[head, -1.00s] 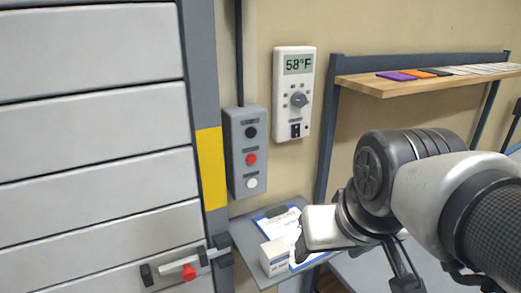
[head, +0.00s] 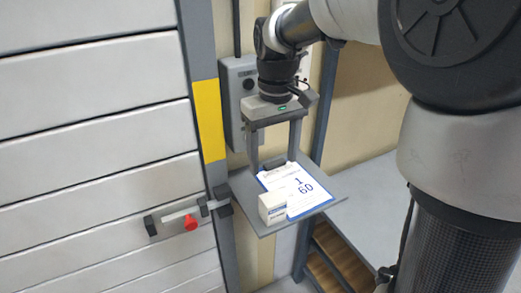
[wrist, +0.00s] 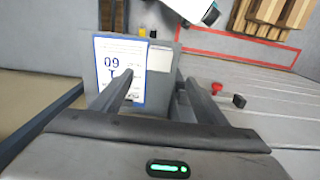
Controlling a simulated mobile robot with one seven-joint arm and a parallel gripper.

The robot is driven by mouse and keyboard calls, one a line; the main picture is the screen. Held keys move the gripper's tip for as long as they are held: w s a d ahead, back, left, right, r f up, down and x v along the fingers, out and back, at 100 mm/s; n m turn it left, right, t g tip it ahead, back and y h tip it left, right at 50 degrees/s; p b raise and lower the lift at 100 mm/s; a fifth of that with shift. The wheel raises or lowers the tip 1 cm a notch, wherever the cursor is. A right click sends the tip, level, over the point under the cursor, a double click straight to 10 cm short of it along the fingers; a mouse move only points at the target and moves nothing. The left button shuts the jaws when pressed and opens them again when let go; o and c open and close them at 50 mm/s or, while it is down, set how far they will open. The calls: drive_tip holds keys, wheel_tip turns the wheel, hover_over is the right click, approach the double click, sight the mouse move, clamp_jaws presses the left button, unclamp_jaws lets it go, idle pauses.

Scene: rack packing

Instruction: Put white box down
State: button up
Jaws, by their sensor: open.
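The white box (head: 272,208) stands on the small grey shelf (head: 262,226), at the left edge of the clipboard (head: 306,194) with its white sheet. My gripper (head: 274,162) is open and empty, fingers pointing down, above the back of the shelf and apart from the box. In the wrist view the fingers (wrist: 158,80) are spread with nothing between them. The clipboard (wrist: 119,68) shows there beside the left finger. A pale patch (wrist: 160,58) right of it looks like the box, but this is unclear.
A grey control box (head: 238,95) is on the wall behind my gripper. A slatted door (head: 100,130) with a red-knobbed latch (head: 190,223) stands left of the shelf. A wooden pallet (head: 340,262) lies low at the right. The shelf's front left corner is bare.

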sight(273, 198)
wheel_tip(273, 198, down, 16)
drive_tip(key=shift+s+d+f, duration=0.1)
drive_tip(key=shift+f, duration=0.05)
idle(0.4)
drive_tip(key=shift+c, duration=0.2)
drive_tip(key=c, duration=1.3)
